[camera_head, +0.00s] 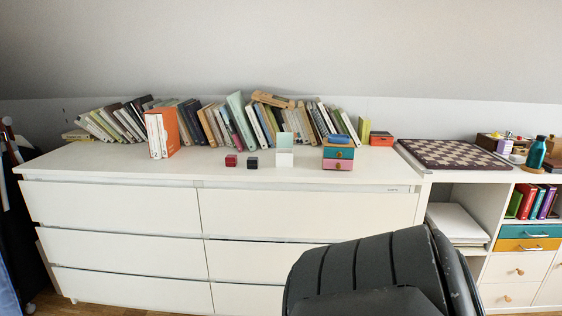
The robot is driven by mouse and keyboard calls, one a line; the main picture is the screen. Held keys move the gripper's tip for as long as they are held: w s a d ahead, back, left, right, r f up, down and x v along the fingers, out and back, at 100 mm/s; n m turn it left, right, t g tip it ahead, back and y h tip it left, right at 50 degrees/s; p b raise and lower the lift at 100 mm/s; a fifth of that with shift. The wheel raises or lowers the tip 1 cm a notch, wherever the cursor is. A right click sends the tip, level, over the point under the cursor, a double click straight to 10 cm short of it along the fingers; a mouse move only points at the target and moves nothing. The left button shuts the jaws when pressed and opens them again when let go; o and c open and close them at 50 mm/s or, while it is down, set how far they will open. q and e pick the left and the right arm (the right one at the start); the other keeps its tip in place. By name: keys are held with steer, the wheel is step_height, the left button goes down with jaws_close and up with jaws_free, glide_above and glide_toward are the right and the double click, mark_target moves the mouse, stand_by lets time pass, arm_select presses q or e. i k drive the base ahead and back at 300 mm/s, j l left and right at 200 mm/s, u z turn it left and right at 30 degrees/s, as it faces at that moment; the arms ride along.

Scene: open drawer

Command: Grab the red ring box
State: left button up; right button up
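The small red ring box (231,160) sits on the white dresser top (205,172), near the middle of its length. It looks like a little dark-red cube and appears shut. A small black box (252,162) stands just to its right, with a narrow gap between them. Neither my left nor my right gripper is in view. Nothing hides the red box.
A white and pale green box (284,158) and a small teal and pink drawer box (338,163) stand to the right. An orange book set (162,133) stands left; books line the back. A dark ribbed shape, perhaps a chair back (375,270), blocks the lower front.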

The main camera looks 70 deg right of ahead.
mark_target(231, 160)
steer(key=z, duration=2)
